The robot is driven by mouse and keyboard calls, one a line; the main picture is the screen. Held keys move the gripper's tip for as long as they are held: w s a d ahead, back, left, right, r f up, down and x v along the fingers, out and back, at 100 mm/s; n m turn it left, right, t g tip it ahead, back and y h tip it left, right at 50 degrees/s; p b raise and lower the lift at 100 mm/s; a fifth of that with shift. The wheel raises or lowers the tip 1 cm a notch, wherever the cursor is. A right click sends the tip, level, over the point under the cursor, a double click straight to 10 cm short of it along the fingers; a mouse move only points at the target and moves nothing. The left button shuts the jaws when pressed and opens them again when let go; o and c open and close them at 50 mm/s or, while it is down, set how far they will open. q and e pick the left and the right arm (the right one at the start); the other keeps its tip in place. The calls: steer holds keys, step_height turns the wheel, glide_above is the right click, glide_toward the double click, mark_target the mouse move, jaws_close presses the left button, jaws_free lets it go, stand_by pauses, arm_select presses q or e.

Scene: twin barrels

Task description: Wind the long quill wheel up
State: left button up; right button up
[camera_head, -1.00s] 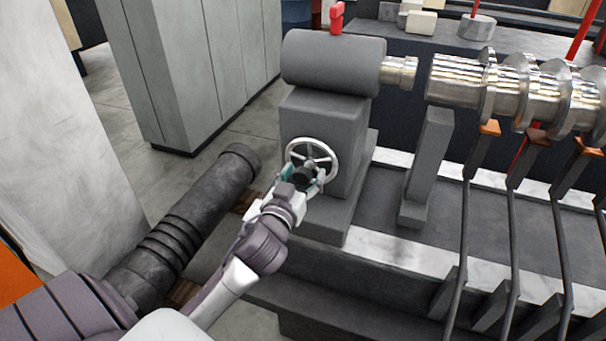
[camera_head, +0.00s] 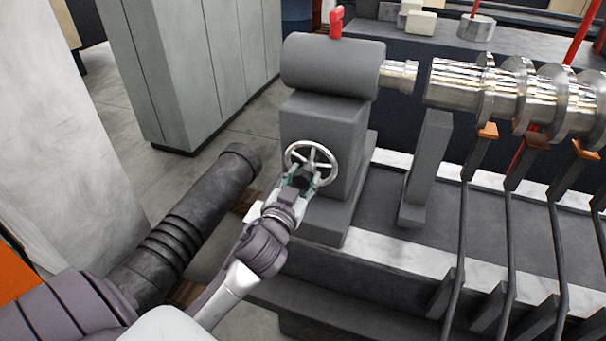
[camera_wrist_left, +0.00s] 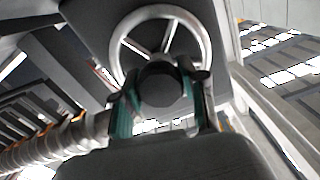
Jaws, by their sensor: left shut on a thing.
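The quill wheel (camera_head: 313,150) is a silver spoked handwheel on the front of a grey block (camera_head: 345,122) under a grey cylinder. My left gripper (camera_head: 303,182) is at the wheel's lower rim, its green-padded fingers on either side of a dark round handle. In the left wrist view the wheel (camera_wrist_left: 160,12) stands behind the dark handle (camera_wrist_left: 162,86), which sits between the fingers of the left gripper (camera_wrist_left: 160,98). The gripper is shut on this handle, which hides the wheel's lower part there. My right gripper is in neither view.
A silver lobed shaft (camera_head: 510,90) runs right from the cylinder (camera_head: 330,65), above several dark rods. A red lever (camera_head: 336,20) stands on the cylinder. A grey cabinet (camera_head: 190,70) stands at the back left.

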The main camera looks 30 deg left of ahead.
arm_select(q)
steer(key=m+p, duration=0.2)
steer(key=m, duration=0.2)
steer(key=shift+r+m, duration=0.1)
steer(key=shift+m, duration=0.2)
steer(key=m+p, duration=0.2)
steer(key=m, duration=0.3)
steer(key=m+p, duration=0.2)
steer(key=m, duration=0.3)
steer(key=m+p, duration=0.1)
steer(key=m, duration=0.3)
steer(key=shift+m, duration=0.4)
steer(key=o, duration=1.2)
steer(key=shift+c, duration=0.2)
steer(key=shift+s, duration=0.1)
